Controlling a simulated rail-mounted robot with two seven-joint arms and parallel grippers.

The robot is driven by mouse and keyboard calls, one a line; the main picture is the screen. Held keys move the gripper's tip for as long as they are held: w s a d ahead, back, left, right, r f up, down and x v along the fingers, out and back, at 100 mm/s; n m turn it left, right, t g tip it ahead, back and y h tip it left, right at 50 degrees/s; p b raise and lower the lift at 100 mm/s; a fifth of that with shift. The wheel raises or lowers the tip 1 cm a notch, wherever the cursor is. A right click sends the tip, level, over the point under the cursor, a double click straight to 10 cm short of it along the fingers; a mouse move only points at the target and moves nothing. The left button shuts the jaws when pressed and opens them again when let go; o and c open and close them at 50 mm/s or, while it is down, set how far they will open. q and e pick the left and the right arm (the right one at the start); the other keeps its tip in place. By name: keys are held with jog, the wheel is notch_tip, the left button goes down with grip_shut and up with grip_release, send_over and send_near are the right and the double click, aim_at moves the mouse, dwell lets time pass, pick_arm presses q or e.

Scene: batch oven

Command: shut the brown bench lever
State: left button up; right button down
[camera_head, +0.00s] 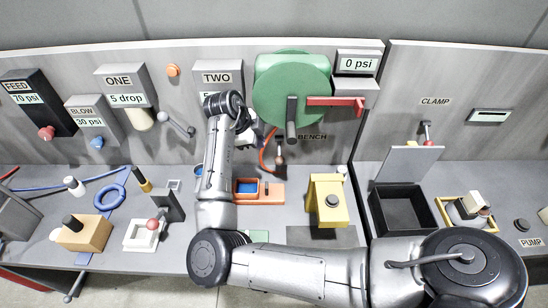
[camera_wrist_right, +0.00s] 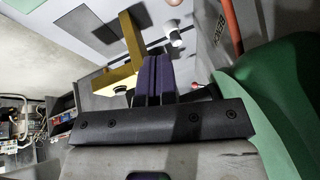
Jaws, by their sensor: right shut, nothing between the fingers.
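The bench lever (camera_head: 279,158) shows in the head view as a small stalk with a brownish knob. It hangs down on the back panel, left of the BENCH label (camera_head: 313,136). My right gripper (camera_head: 257,136) is just up and left of it, partly hidden by my own wrist; I cannot tell whether they touch. In the right wrist view my dark right fingers (camera_wrist_right: 155,80) are shut together with nothing between them. I cannot pick out the lever clearly there. My left gripper is not in view.
A red hose (camera_head: 265,160) curves beside the lever. Below are an orange tray (camera_head: 268,197) and a yellow block (camera_head: 328,201). An open black box (camera_head: 404,211) stands to the right.

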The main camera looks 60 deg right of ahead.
send_near(280, 162)
jog(key=a+x, duration=0.1)
jog(key=x, duration=0.4)
pick_arm(q)
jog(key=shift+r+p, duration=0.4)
jog(key=shift+p, duration=0.1)
pick_arm(e)
jog(key=shift+s+d+f, duration=0.1)
jog(key=shift+d+f, duration=0.6)
jog(key=shift+d, duration=0.1)
